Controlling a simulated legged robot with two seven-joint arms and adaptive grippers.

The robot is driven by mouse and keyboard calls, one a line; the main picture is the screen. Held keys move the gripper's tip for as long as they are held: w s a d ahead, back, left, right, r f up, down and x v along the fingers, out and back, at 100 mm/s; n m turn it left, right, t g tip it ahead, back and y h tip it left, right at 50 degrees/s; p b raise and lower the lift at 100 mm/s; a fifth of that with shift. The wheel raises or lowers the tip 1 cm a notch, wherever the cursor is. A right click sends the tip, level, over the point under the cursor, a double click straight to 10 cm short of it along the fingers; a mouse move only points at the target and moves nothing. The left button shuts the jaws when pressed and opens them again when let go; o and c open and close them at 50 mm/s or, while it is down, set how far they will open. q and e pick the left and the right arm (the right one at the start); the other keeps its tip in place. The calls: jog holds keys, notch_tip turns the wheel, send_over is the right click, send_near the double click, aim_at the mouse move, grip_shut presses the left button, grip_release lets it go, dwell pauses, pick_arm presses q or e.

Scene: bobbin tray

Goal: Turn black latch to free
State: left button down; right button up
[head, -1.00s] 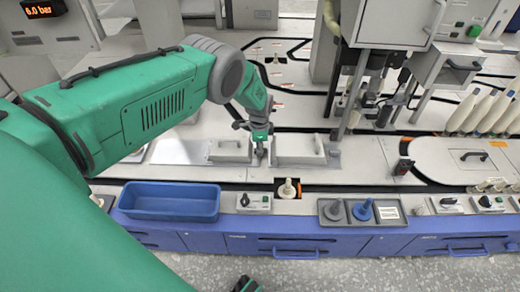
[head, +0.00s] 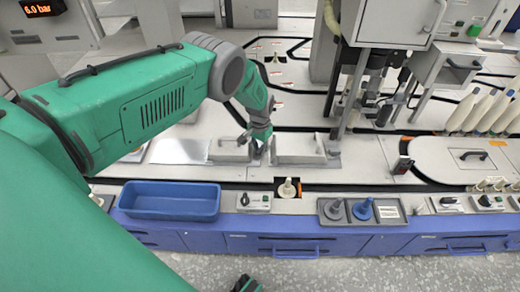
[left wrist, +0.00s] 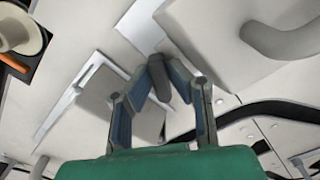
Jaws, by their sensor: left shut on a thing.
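The black latch (left wrist: 160,84) shows in the left wrist view as a dark, rounded bar between my fingertips. My left gripper (left wrist: 162,72) is shut on it, with a finger on each side. In the head view my left gripper (head: 257,153) reaches down between two pale covers, and the latch is hidden behind the fingers. One pale cover (head: 229,150) lies to its left and the other cover (head: 298,148) to its right. A small dark part at the bottom edge of the head view looks like the tip of my right gripper (head: 246,285); its jaw state is unclear.
A blue bin (head: 170,213) stands at the front left. A socket with a cream bobbin (head: 288,188) lies in front of the covers. A grey tray (head: 335,220) holds a grey and a blue peg. A machine column (head: 352,95) rises right of the gripper.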

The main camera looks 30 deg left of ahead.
aim_at(261, 150)
pick_arm(q)
jog(key=n, duration=0.5)
jog(key=shift+d+n, duration=0.1)
jog(key=shift+n, duration=0.6)
jog(key=c, duration=1.5)
grip_release()
jog(key=shift+f, duration=0.1)
jog(key=shift+c, duration=0.2)
jog(key=shift+w+r, duration=0.1)
jog(key=shift+r, duration=0.25)
notch_tip(261, 150, up, 11)
